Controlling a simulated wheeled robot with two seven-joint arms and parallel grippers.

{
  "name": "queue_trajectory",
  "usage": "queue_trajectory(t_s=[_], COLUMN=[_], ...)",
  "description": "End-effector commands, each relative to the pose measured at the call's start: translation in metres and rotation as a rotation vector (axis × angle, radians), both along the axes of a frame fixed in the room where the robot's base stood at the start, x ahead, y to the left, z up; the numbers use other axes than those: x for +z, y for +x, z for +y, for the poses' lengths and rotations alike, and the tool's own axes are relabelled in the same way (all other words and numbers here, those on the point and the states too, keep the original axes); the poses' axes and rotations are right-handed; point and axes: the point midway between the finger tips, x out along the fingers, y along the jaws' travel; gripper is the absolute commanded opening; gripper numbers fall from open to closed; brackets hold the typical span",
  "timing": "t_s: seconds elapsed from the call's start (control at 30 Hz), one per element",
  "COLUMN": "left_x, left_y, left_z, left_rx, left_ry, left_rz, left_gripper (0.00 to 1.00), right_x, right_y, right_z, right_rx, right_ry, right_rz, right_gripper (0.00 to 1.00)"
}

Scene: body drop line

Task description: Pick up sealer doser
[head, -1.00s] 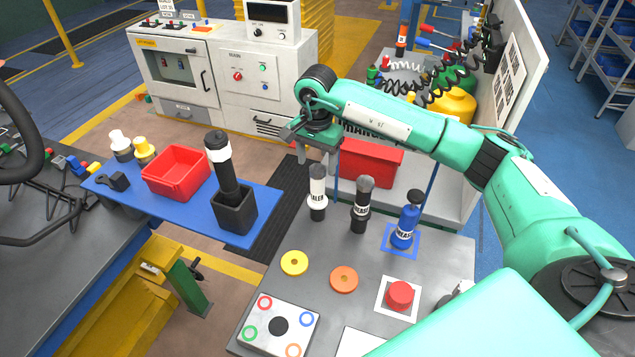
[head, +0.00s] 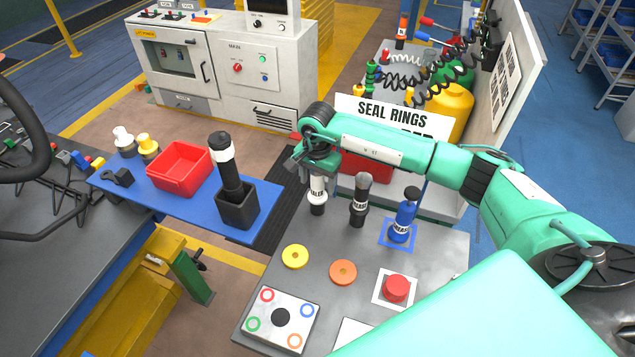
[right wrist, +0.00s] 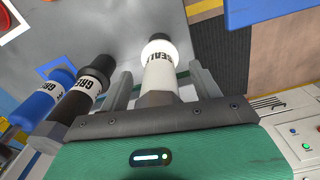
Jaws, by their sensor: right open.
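The sealer doser (head: 317,191) is a white tube with a dark base, standing upright at the far left corner of the grey table (head: 305,225). My right gripper (head: 317,175) is right above and around its upper part, pointing down. In the right wrist view the sealer doser (right wrist: 159,73) lies between the two open fingers of the right gripper (right wrist: 162,88). Gaps show on both sides of the tube. The arm hides the doser's top in the head view. My left gripper is not in view.
A black doser (head: 358,208) stands close to the right, and a blue grease doser (head: 404,220) beyond it. A yellow ring (head: 295,257), an orange ring (head: 343,272) and a red button (head: 397,288) are nearer. A blue shelf (head: 200,211) with a red bin (head: 180,170) is left.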

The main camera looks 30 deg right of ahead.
Motion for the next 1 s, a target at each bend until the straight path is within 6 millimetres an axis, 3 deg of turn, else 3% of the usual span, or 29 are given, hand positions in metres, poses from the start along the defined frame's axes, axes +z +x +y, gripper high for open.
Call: queue_trajectory(t_s=[0.03, 0.2, 0.27, 0.67, 0.87, 1.0], left_x=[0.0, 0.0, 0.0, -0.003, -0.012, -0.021], left_y=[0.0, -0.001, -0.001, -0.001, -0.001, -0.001], left_z=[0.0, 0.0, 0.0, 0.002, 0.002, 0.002], left_rx=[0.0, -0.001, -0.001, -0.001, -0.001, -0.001], left_ry=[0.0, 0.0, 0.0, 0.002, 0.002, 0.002], left_rz=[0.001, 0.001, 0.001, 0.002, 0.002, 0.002], left_gripper=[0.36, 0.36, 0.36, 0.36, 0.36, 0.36], right_x=[0.0, 0.0, 0.0, 0.006, 0.029, 0.058], right_y=[0.0, 0.0, 0.0, 0.001, 0.001, 0.001], right_z=[0.0, 0.0, 0.0, 0.0, -0.001, 0.0], right_rx=[0.0, -0.001, -0.001, -0.001, -0.001, 0.0], right_ry=[0.0, 0.0, 0.0, 0.0, 0.0, 0.001], right_rz=[0.0, 0.0, 0.0, -0.002, -0.005, -0.007], right_gripper=[0.61, 0.28, 0.19, 0.19, 0.19, 0.19])
